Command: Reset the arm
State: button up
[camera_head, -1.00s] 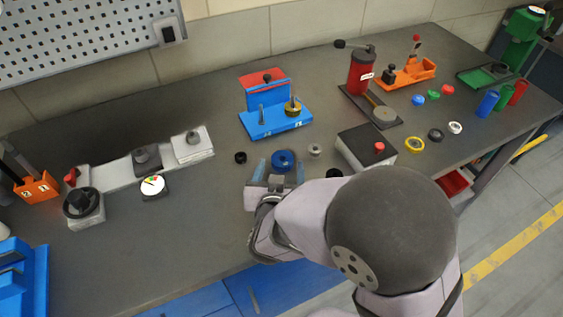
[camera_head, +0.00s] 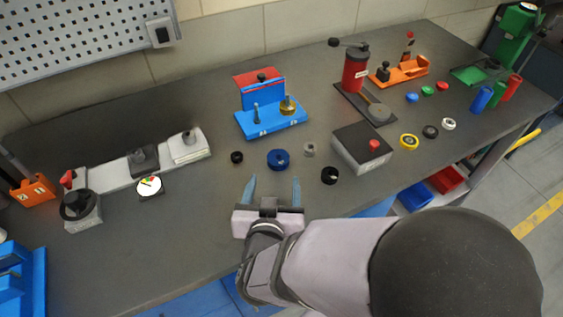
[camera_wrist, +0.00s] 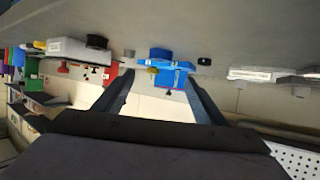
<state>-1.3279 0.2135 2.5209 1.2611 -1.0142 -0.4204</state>
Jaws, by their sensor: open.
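My gripper (camera_head: 271,190) is open and empty over the front part of the grey workbench (camera_head: 205,235). Its two blue-grey fingers point toward the back of the bench. The blue ring (camera_head: 278,159) lies on the bench just beyond the fingertips, apart from them. In the wrist view my open fingers (camera_wrist: 158,85) frame the blue stand (camera_wrist: 168,76), which looks upside down there.
The blue stand with a red top (camera_head: 270,118) is behind the ring. A grey box with a red button (camera_head: 362,150) and a black knob (camera_head: 329,175) are to the right. A slide with a handwheel (camera_head: 80,207) is at left. Bare bench lies left of my gripper.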

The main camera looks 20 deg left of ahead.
jog(key=shift+w, duration=0.1)
jog(key=shift+w+g, duration=0.25)
jog(key=shift+g, duration=0.05)
jog(key=w+d+g+p, duration=0.1)
jog(key=w+d+f+g+p, duration=0.1)
jog(key=w+g, duration=0.1)
jog(key=shift+w+d+y+p, duration=0.3)
jog(key=shift+d+y, duration=0.1)
jog(key=d+g, duration=0.1)
jog(key=d, duration=0.1)
jog(key=d+g+p, duration=0.1)
jog(key=d, duration=0.1)
jog(key=d+f+g, duration=0.1)
jog(key=d, duration=0.2)
jog(key=shift+s+h+p, duration=0.1)
jog(key=shift+h+p, duration=0.2)
jog(key=shift+p, duration=0.05)
jog(key=s+d+m+g+h, duration=0.1)
jog(key=s+d+g, duration=0.1)
jog(key=d, duration=0.4)
jog(key=s+d+m+g+h+p, duration=0.1)
jog(key=s+d+g, duration=0.1)
jog(key=s+d, duration=0.3)
jog(key=s+d+m+g+h, duration=0.1)
jog(key=s+d+g, duration=0.1)
jog(key=d, duration=0.7)
jog(key=shift+s+d+f+g+h, duration=0.15)
jog(key=shift+s+d+g+h, duration=0.2)
jog(key=shift+s, duration=0.45)
